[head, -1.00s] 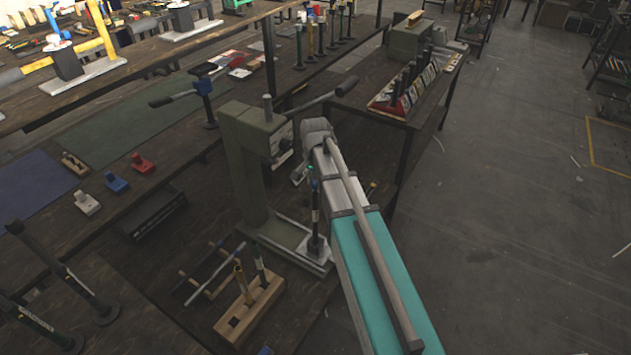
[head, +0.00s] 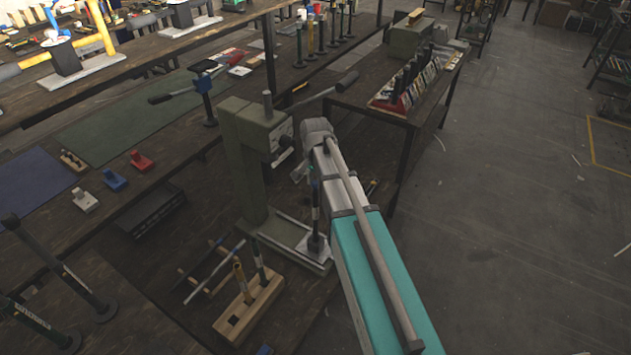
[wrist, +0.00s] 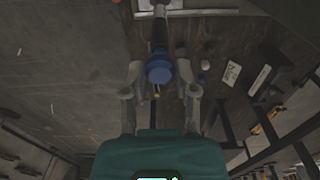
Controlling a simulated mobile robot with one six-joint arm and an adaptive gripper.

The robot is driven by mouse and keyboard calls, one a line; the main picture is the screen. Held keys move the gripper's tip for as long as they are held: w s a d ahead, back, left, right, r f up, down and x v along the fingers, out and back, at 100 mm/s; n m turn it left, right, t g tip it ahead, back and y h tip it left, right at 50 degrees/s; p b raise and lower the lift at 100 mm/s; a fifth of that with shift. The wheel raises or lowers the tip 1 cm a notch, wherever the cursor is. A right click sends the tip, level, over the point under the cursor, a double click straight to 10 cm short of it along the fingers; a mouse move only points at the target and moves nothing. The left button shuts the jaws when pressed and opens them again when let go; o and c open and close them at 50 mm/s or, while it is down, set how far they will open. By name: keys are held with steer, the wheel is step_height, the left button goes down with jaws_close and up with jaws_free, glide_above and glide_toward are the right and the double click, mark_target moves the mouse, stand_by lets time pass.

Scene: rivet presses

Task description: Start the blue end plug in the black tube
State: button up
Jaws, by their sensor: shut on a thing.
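The blue end plug (wrist: 159,70) sits between the fingers of my gripper (wrist: 160,78) in the wrist view, and they are shut on it. The black tube (wrist: 158,38) runs away from just beyond the plug, roughly in line with it. In the head view the tube (head: 315,215) stands upright on the press base, with a bit of blue at its top beside my gripper (head: 306,174). My arm hides part of this area. I cannot tell whether the plug's end is inside the tube's mouth or only at it.
A grey-green press (head: 245,150) with a lever stands just left of the tube. A wooden block (head: 248,308) holding tubes is on the bench in front. A rack of dark-handled tools (head: 405,95) is on the bench behind. Open floor lies to the right.

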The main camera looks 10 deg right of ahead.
steer(key=shift+f+b, duration=0.45)
steer(key=shift+f, duration=0.05)
steer(key=o, duration=0.8)
steer(key=shift+o, duration=0.2)
steer(key=shift+r, duration=0.15)
